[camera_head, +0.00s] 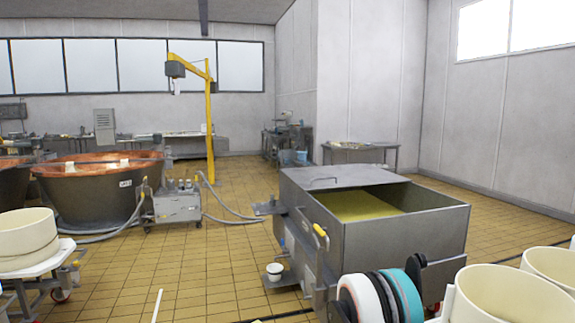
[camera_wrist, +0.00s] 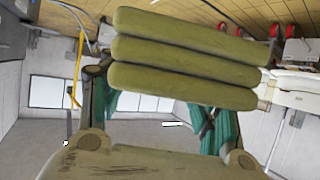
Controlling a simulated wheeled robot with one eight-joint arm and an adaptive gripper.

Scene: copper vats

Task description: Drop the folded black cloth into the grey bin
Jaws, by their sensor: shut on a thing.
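In the wrist view my gripper (camera_wrist: 182,78) is shut on a folded, ridged olive-green bundle (camera_wrist: 185,48), which spans between its fingers. It looks olive rather than black, and I see no other folded cloth. My gripper and the bundle do not show in the head view. A large grey metal tub (camera_head: 310,240) with a partly open top and yellow-green contents stands right of centre in the head view. I cannot tell whether it is the grey bin; no other clear grey bin shows.
Cream round tubs (camera_head: 515,300) stand at the lower right, and another cream tub (camera_head: 27,233) sits on a wheeled stand at left. A copper vat (camera_head: 95,190) and a small grey machine (camera_head: 177,206) with hoses stand farther back.

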